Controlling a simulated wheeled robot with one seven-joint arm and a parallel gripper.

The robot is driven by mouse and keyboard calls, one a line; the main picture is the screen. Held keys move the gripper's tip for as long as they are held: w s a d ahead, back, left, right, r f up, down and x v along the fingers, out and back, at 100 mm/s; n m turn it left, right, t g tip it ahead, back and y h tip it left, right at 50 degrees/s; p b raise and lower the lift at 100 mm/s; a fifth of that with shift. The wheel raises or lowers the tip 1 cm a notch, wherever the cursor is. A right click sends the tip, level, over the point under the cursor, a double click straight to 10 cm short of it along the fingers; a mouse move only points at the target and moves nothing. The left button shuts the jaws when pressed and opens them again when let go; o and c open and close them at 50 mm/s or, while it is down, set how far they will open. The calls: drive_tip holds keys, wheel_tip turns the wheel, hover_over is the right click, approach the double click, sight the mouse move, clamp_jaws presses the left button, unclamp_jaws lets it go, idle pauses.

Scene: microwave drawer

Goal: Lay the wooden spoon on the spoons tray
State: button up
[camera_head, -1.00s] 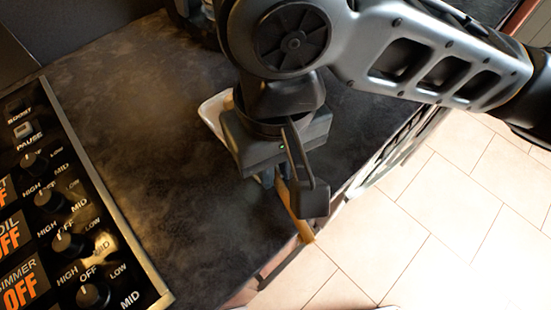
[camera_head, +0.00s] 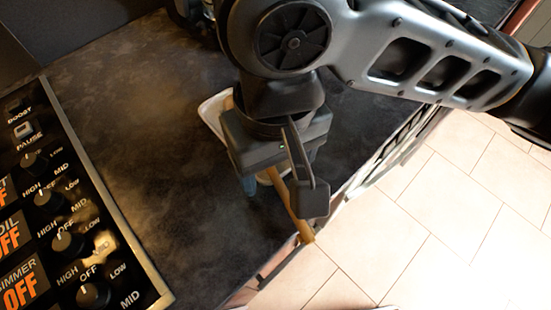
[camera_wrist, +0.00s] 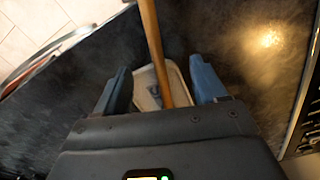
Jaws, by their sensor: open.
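The wooden spoon (camera_head: 299,224) shows as a long brown handle that slants from under my gripper toward the counter's front edge. Its end reaches that edge. In the wrist view the spoon handle (camera_wrist: 154,40) runs between my two blue fingers and over the white tray (camera_wrist: 146,90). The spoon's head is hidden behind the gripper body. In the head view the tray (camera_head: 211,109) shows only a white corner left of my gripper. My gripper (camera_head: 275,174) is open above the tray, with its fingers spread on either side of the handle and apart from it.
The dark countertop (camera_head: 160,130) is clear left of the tray. A cooker control panel (camera_head: 75,210) with several knobs stands at the far left. The counter's front edge drops to a tiled floor (camera_head: 420,220) at the right.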

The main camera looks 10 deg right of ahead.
drive_tip(key=shift+o, duration=0.2)
wheel_tip(320, 180, up, 8)
drive_tip(key=p, duration=0.1)
idle(0.4)
drive_tip(key=shift+s+f, duration=0.15)
